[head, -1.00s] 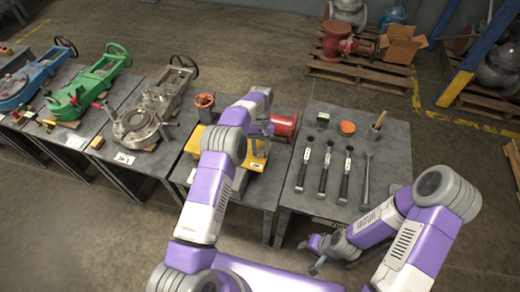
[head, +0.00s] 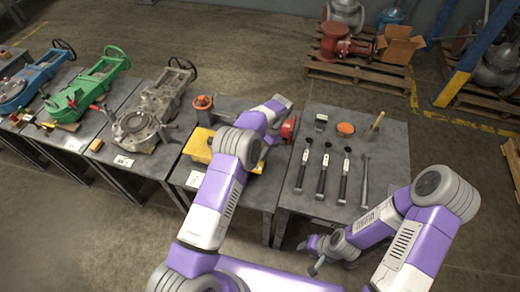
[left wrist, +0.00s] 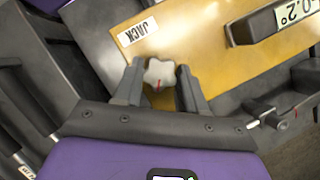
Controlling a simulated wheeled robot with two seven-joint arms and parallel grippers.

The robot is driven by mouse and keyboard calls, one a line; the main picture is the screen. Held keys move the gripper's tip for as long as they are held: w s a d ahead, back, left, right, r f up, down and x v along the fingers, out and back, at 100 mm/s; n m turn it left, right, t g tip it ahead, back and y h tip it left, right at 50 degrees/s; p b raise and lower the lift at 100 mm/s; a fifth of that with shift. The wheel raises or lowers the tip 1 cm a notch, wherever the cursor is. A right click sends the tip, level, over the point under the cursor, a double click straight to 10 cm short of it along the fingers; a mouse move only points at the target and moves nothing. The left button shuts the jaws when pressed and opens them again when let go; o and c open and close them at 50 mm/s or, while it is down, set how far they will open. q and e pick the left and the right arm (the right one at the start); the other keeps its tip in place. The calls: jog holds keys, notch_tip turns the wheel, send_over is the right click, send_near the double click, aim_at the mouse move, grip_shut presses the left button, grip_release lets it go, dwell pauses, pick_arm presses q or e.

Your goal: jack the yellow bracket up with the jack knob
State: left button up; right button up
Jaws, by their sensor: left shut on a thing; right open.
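The yellow bracket (head: 197,146) is on the second table from the right, partly hidden by my left arm. In the left wrist view its yellow plate (left wrist: 205,40) carries a "JACK" label. The jack knob (left wrist: 160,72) is grey and star-shaped with a red mark. My left gripper (left wrist: 161,80) is shut on the knob, one finger on each side. In the head view my left arm hides this gripper and the knob. My right gripper (head: 315,256) is open and empty, low in front of the right table.
A small angle display (left wrist: 285,18) reading about 0.2° sits on the plate. A red cylindrical part (head: 289,128) is right of my left arm. The right table (head: 330,212) holds several dark-handled tools (head: 324,170) and an orange round item (head: 346,128).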

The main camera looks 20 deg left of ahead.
pick_arm(q)
jog(key=m, duration=0.2)
jog(key=m+t+y+p, duration=0.1)
jog(key=m, duration=0.2)
jog(key=shift+s+d+f+m+t, duration=0.1)
jog(key=shift+s+d+m+t, duration=0.05)
jog(key=shift+s+m+t, duration=0.2)
jog(key=m+t, duration=0.1)
jog(key=m, duration=0.1)
jog(key=m+p, duration=0.1)
jog(key=m, duration=0.1)
jog(key=shift+t+y+p, duration=0.3)
jog(key=shift+t, duration=0.05)
jog(key=m+t, duration=0.1)
jog(key=m, duration=0.4)
jog(key=shift+s+t+p, duration=0.15)
jog(key=shift+t+p, duration=0.25)
jog(key=m+t, duration=0.1)
jog(key=m, duration=0.1)
jog(key=m+h, duration=0.1)
jog(key=m, duration=0.2)
jog(key=shift+s+f+t, duration=0.1)
jog(key=shift+s+t, duration=0.05)
jog(key=shift+t, duration=0.25)
jog(key=shift+m+h, duration=0.25)
jog(key=shift+h, duration=0.05)
jog(key=o, duration=1.1)
jog(key=shift+c, duration=0.2)
jog(key=shift+w, duration=0.2)
jog(key=shift+r, duration=0.25)
